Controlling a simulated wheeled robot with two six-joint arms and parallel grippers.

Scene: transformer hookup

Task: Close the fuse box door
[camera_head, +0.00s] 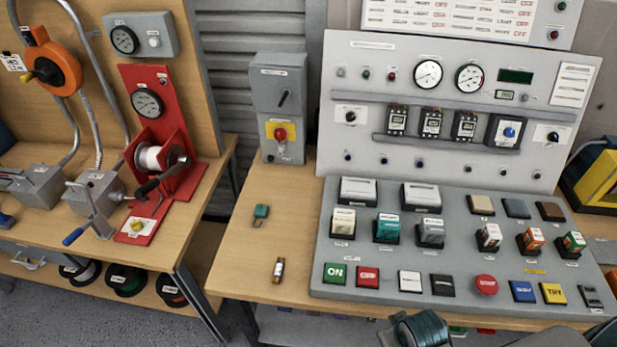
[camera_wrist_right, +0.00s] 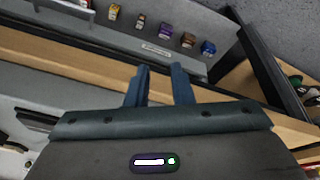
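A grey wall box (camera_head: 279,75) stands at the back edge of the bench, left of the control panel; I take it to be the fuse box. Its upper front looks flat and shut, with a small dark handle. A red knob on a yellow plate (camera_head: 280,133) is on its lower front. I cannot make out a door standing open. My right gripper (camera_wrist_right: 160,82) shows in the wrist view with its two fingers apart and nothing between them. Part of my right arm shows at the bottom of the head view, far from the box. My left gripper is out of view.
A small fuse (camera_head: 278,269) and a green padlock (camera_head: 260,215) lie on the bench in front of the box. The sloped control panel (camera_head: 460,250) fills the right. A red winch stand (camera_head: 160,150) is on the left bench. The wood between is mostly clear.

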